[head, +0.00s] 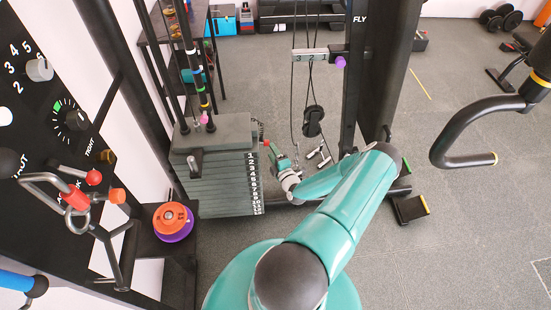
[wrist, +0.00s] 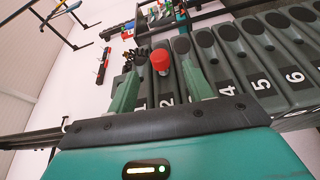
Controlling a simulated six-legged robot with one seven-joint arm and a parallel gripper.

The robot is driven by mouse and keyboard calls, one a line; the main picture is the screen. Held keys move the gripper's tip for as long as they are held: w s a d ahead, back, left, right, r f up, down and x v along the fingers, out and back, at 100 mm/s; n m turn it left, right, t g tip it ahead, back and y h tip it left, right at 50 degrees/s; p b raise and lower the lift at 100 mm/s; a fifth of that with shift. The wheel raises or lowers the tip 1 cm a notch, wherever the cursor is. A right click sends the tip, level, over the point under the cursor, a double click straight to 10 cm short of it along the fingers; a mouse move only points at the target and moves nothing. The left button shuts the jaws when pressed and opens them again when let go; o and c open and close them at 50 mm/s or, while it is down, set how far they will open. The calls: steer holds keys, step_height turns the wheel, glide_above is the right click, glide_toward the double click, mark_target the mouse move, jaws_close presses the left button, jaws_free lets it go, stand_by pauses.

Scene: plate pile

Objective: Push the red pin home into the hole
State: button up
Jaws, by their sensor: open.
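The red pin (wrist: 160,60) shows its round red knob in the wrist view, end on, in front of the plate labelled 2. Its shaft is hidden behind the knob, so how deep it sits cannot be told. In the head view the pin (head: 266,143) is a small red spot at the right of the weight stack (head: 215,185), by its upper plates. My gripper (wrist: 162,68) is open, with one green finger on each side of the knob and a visible gap to each. In the head view my gripper (head: 278,155) faces the numbered side of the stack.
Dark oval holes line the numbered plates (wrist: 262,60) in the wrist view. A cable pulley (head: 313,121) and a black upright (head: 357,80) stand right of the stack. An orange and purple disc pile (head: 172,222) sits at left. Grey floor (head: 450,230) is open at right.

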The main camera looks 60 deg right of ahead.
mark_target(267, 143)
steer(key=shift+x, duration=3.2)
steer(key=shift+c, duration=0.4)
jaws_close()
